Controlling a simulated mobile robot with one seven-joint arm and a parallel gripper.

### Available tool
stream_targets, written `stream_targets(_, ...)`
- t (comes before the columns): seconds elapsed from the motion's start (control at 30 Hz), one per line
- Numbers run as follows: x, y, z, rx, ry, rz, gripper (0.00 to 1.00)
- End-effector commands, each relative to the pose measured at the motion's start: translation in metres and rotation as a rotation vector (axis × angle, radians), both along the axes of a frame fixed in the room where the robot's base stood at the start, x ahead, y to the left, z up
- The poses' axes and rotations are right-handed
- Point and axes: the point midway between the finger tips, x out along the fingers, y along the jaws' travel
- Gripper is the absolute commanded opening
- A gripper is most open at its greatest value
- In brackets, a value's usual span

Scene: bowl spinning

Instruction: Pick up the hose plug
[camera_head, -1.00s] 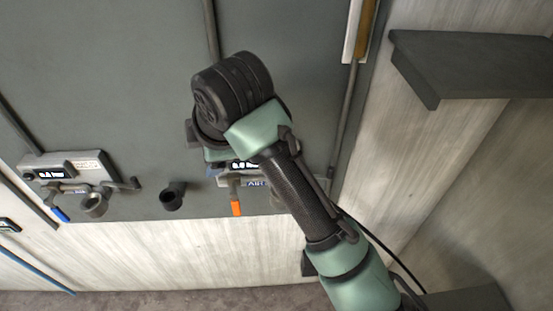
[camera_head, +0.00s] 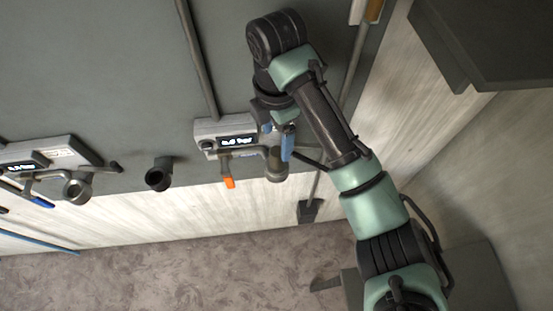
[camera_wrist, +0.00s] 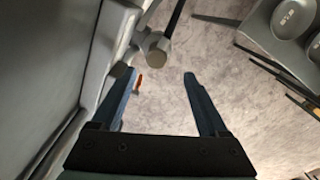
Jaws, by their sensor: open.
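My gripper (camera_head: 284,148) points down in front of the right wall unit (camera_head: 225,135), with a blue finger showing beside its outlet fitting (camera_head: 277,165). In the wrist view my gripper (camera_wrist: 158,78) is open, with nothing between the fingers. A grey cylindrical fitting (camera_wrist: 157,45) lies ahead of the fingertips, nearer the left finger. An orange handle (camera_wrist: 138,82) shows beside the left finger. A dark elbow-shaped piece (camera_head: 158,175) sticks out of the panel left of this unit. I cannot tell for sure which piece is the hose plug.
A left wall unit (camera_head: 50,150) has a blue-tipped handle and a round outlet. A dark shelf (camera_head: 490,40) juts out at upper right. The floor (camera_head: 180,260) below the panel looks clear.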

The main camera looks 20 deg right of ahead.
Motion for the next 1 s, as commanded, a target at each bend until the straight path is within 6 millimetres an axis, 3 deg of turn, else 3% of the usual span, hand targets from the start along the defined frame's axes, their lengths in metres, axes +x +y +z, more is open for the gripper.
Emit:
stream_targets(0.03,0.000,0.002,-0.012,0.003,-0.001,0.001,0.77)
stream_targets(0.27,0.001,0.000,-0.027,0.000,-0.002,0.001,0.77)
stream_targets(0.6,0.004,-0.003,-0.067,0.000,0.000,0.000,0.77)
stream_targets(0.9,0.004,-0.003,-0.074,-0.002,-0.002,0.001,0.77)
stream_targets(1.0,0.004,-0.003,-0.074,-0.002,-0.002,0.001,0.59)
